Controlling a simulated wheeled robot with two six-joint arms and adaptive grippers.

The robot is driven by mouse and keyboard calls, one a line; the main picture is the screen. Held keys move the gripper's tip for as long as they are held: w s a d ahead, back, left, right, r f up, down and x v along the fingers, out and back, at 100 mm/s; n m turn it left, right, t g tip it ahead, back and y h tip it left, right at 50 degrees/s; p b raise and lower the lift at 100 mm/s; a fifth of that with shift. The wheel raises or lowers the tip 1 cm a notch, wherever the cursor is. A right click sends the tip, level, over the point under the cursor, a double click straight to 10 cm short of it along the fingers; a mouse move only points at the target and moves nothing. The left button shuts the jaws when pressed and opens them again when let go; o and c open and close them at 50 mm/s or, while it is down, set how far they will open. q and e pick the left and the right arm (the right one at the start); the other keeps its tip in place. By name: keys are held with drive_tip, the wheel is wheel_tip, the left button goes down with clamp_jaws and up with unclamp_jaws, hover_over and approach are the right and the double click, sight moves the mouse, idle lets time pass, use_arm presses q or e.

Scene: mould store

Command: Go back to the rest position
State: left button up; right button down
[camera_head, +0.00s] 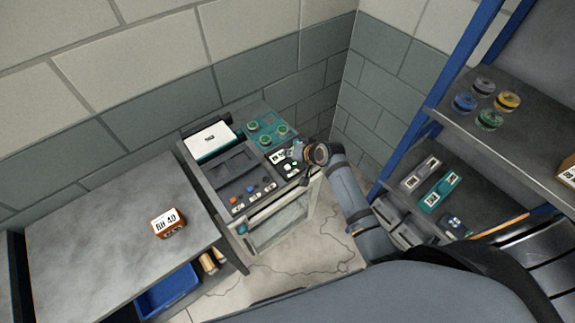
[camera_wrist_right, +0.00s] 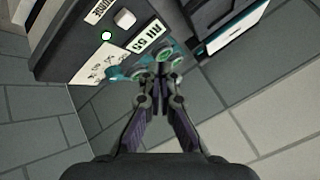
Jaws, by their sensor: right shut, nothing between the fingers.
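My right arm reaches in from the lower right in the head view. Its gripper (camera_head: 307,178) is small there and partly hidden by the wrist, beside the right edge of the grey equipment cabinet (camera_head: 225,175). In the right wrist view the two fingers of my right gripper (camera_wrist_right: 160,77) come together at the tips, shut and empty. Behind the tips are teal parts with green rings (camera_wrist_right: 170,55) and a dark box with a white label (camera_wrist_right: 146,34); I cannot tell whether the fingers touch them. My left gripper is not in view.
A grey table (camera_head: 90,235) at left carries an orange-and-white block (camera_head: 168,223) marked "RH 40". A blue bin (camera_head: 168,290) sits below. At right, a blue-framed shelf (camera_head: 520,135) holds several coloured round pieces. Cables lie on the floor between.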

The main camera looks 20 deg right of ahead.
drive_tip(key=shift+s, duration=0.1)
idle(0.6)
drive_tip(key=s+d+r+n+g+h, duration=0.2)
drive_tip(key=s, duration=0.7)
drive_tip(key=s+d+r+n+g+h, duration=0.1)
drive_tip(key=s+d+r, duration=0.15)
drive_tip(key=s, duration=0.55)
drive_tip(key=s+d+r+n+g+h, duration=0.1)
drive_tip(key=s+d+n+g+h, duration=0.1)
drive_tip(key=s, duration=0.7)
drive_tip(key=s+d+f+b, duration=0.1)
drive_tip(key=f+b, duration=0.2)
drive_tip(key=f, duration=0.9)
drive_tip(key=s+d+f+g+b, duration=0.1)
drive_tip(key=f+b, duration=0.1)
drive_tip(key=f, duration=1)
drive_tip(key=s+d+f+b, duration=0.1)
drive_tip(key=f+b, duration=0.2)
drive_tip(key=f, duration=0.8)
drive_tip(key=s+d+f+g+b, duration=0.1)
drive_tip(key=s+f+b, duration=0.4)
drive_tip(key=s+f, duration=1.3)
drive_tip(key=shift+f+m, duration=0.4)
drive_tip(key=shift+f, duration=0.5)
